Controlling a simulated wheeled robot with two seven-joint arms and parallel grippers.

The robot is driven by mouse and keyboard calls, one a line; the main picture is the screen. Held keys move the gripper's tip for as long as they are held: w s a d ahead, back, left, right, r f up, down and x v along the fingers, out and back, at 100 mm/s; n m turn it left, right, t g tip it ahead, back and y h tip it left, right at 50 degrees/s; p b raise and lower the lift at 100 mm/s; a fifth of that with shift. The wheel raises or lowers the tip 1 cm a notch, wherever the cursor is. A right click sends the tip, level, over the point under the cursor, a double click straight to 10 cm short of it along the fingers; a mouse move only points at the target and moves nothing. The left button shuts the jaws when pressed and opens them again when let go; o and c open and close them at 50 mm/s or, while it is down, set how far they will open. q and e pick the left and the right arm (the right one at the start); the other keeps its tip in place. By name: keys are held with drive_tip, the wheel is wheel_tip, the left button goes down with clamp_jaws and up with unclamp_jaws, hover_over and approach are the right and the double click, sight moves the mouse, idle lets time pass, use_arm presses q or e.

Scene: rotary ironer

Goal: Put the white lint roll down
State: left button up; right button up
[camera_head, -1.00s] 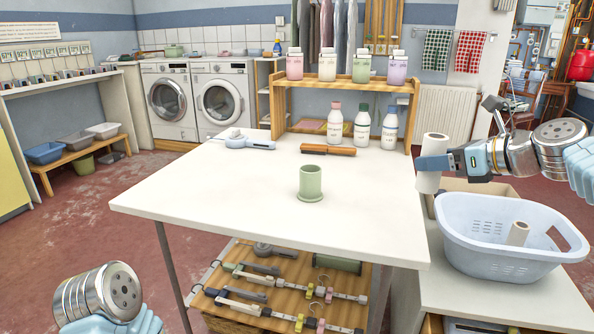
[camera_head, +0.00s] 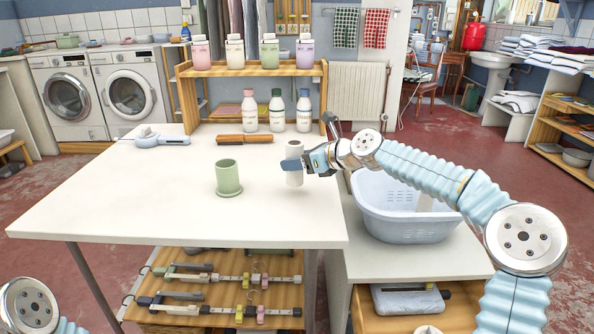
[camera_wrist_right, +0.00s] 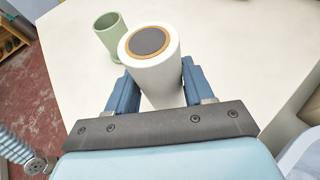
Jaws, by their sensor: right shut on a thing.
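The white lint roll (camera_head: 295,172) is upright in my right gripper (camera_head: 297,165), over the right part of the white table (camera_head: 130,205). In the right wrist view the roll (camera_wrist_right: 163,80) stands between the two blue fingers (camera_wrist_right: 153,92), its dark core end facing the camera. I cannot tell whether its lower end touches the table. A green cup-shaped holder (camera_head: 228,178) stands upright on the table to the left of the roll, apart from it; it also shows in the right wrist view (camera_wrist_right: 110,36). My left gripper is not in view.
A light blue basket (camera_head: 405,222) stands on a lower counter right of the table. A brown-handled tool (camera_head: 245,139) and a blue-grey tool (camera_head: 160,140) lie toward the table's back. Three bottles (camera_head: 276,112) stand by the wooden shelf. The front left tabletop is clear.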

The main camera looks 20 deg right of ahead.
wheel_tip(320, 180, down, 3)
drive_tip(key=shift+f, duration=0.15)
drive_tip(key=o, duration=1.3)
drive_tip(key=shift+c, duration=0.2)
drive_tip(key=b+v, duration=0.2)
drive_tip(key=v, duration=1)
